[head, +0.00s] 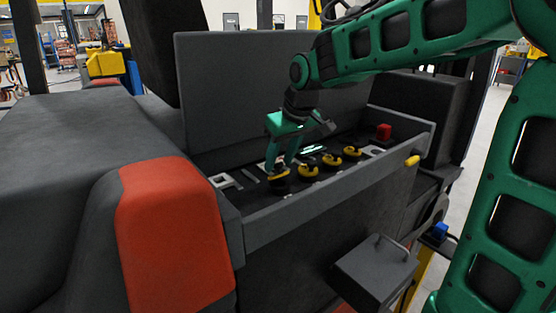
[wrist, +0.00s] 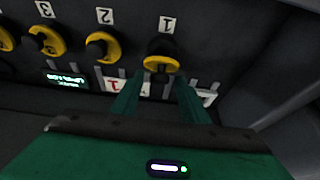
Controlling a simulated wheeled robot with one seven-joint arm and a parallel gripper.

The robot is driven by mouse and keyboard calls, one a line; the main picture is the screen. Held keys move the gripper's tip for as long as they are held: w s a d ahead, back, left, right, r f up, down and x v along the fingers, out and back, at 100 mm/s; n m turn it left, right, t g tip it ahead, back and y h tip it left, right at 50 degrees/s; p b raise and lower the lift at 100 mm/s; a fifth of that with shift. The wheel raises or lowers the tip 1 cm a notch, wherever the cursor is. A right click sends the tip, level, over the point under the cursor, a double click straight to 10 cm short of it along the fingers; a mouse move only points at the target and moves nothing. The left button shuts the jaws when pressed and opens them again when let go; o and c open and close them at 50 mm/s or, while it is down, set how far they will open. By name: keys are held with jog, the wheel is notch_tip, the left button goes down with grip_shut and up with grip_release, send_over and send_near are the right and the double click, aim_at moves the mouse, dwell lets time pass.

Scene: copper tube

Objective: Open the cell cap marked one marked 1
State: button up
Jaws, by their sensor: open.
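The cell cap marked 1 (wrist: 162,64) is a yellow and black round cap, in the upper middle of the wrist view, below its white label with the numeral 1 (wrist: 167,24). In the head view it is the leftmost of the row of yellow caps (head: 279,177), partly hidden by my gripper. My gripper (head: 281,163) points down at this cap. In the wrist view the fingers of my gripper (wrist: 157,84) are apart, with their tips just below the cap, one to each side. Nothing is held. I cannot tell if the tips touch the cap.
Caps marked 2 (wrist: 104,47) and 3 (wrist: 50,40) sit beside it. A lit green display (wrist: 66,80) is near them. A red block (head: 384,131) stands at the tray's far right. The grey tray wall (head: 330,186) runs along the front, and an upright panel (head: 240,95) stands behind.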

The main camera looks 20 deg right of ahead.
jog(key=c, duration=1)
jog(key=shift+w+a+r+g+h, duration=0.15)
jog(key=shift+w+g+h, duration=0.1)
jog(key=shift+w+g, duration=0.35)
jog(key=shift+w+a+r+g+h, duration=0.1)
jog(key=shift+w+g+h, duration=0.1)
jog(key=shift+w+g, duration=0.45)
jog(key=shift+w+a+r+g+h, duration=0.15)
jog(key=shift+w+g+h, duration=0.15)
jog(key=shift+g, duration=0.55)
jog(key=o, duration=1)
notch_tip(320, 180, up, 11)
jog(key=shift+f, duration=0.1)
